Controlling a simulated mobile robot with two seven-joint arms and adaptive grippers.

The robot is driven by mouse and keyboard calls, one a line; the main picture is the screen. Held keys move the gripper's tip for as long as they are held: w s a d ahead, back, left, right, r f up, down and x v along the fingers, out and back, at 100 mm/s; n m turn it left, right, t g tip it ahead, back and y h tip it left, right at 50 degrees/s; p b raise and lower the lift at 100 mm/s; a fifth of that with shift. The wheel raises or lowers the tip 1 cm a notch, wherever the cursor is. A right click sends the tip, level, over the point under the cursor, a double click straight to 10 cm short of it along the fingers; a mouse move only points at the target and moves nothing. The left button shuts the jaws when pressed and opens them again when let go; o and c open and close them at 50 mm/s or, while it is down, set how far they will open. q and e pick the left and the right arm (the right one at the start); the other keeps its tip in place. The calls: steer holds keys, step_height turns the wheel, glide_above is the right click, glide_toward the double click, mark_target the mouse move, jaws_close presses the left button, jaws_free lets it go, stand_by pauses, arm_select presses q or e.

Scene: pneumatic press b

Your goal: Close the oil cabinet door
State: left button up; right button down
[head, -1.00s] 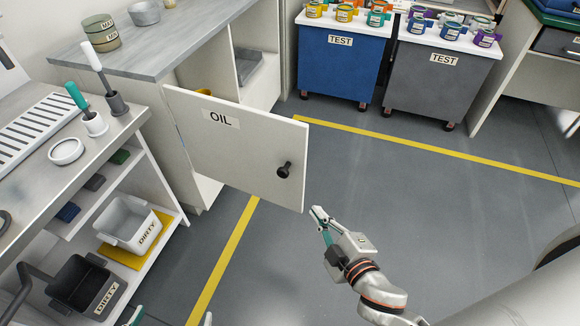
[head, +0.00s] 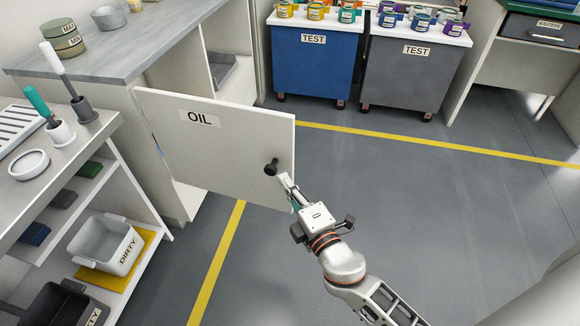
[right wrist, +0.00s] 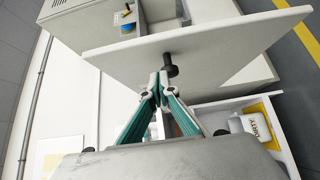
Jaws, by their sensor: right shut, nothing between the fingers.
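The oil cabinet door (head: 215,135) is a white panel labelled OIL and stands open, swung out from the cabinet (head: 200,75). Its black knob (head: 271,167) is near the free edge. My right gripper (head: 287,183) is shut and empty, with its tips right by the knob. In the right wrist view the closed fingertips (right wrist: 162,76) point at the knob (right wrist: 169,64) on the door (right wrist: 205,45). I cannot tell whether the tips touch it. My left gripper is not in view.
A bench (head: 100,125) with shelves and a grey DIRTY bin (head: 105,245) stands at the left. A blue TEST cart (head: 313,75) and a grey TEST cart (head: 415,75) are at the back. The floor (head: 430,210) to the right is clear.

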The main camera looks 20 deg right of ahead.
mark_target(282, 158)
steer(key=shift+w+d+f, duration=0.1)
steer(key=shift+w+d, duration=0.3)
steer(key=shift+w, duration=0.4)
steer(key=shift+w+d+r, duration=0.1)
steer(key=shift+w+d, duration=0.3)
steer(key=shift+w, duration=0.45)
steer(key=shift+w+d+f, duration=0.1)
steer(key=shift+w+d, duration=0.3)
steer(key=shift+w, duration=0.4)
steer(key=shift+d, duration=0.1)
